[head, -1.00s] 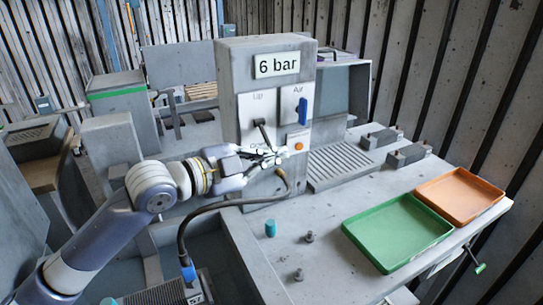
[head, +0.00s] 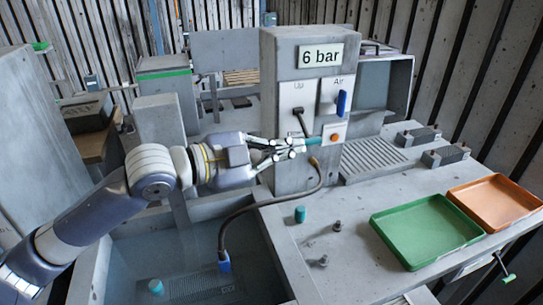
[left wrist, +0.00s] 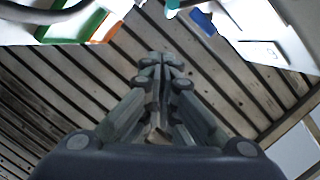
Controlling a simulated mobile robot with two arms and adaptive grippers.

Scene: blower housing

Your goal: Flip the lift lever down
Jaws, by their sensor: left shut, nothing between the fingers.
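The lift lever (head: 301,121) is a dark lever on a white plate (head: 289,96) marked "Up", on the front of the grey "6 bar" housing (head: 278,62). It stands slanted, its thick dark end up near the middle of the plate. My left gripper (head: 312,144) is shut and empty, in front of the plate's lower part, just below the lever, and covers the lower marking. I cannot tell whether it touches the lever. The left wrist view shows the closed fingers (left wrist: 165,62); I cannot make out the lever there. My right gripper is not in view.
A blue handle (head: 341,103) marked "Air" and an orange button (head: 335,138) sit right of the lever. A dark hose (head: 262,199) loops below my gripper. Green (head: 428,233) and orange (head: 495,203) trays lie on the bench, with a teal cylinder (head: 300,214) and small studs nearby.

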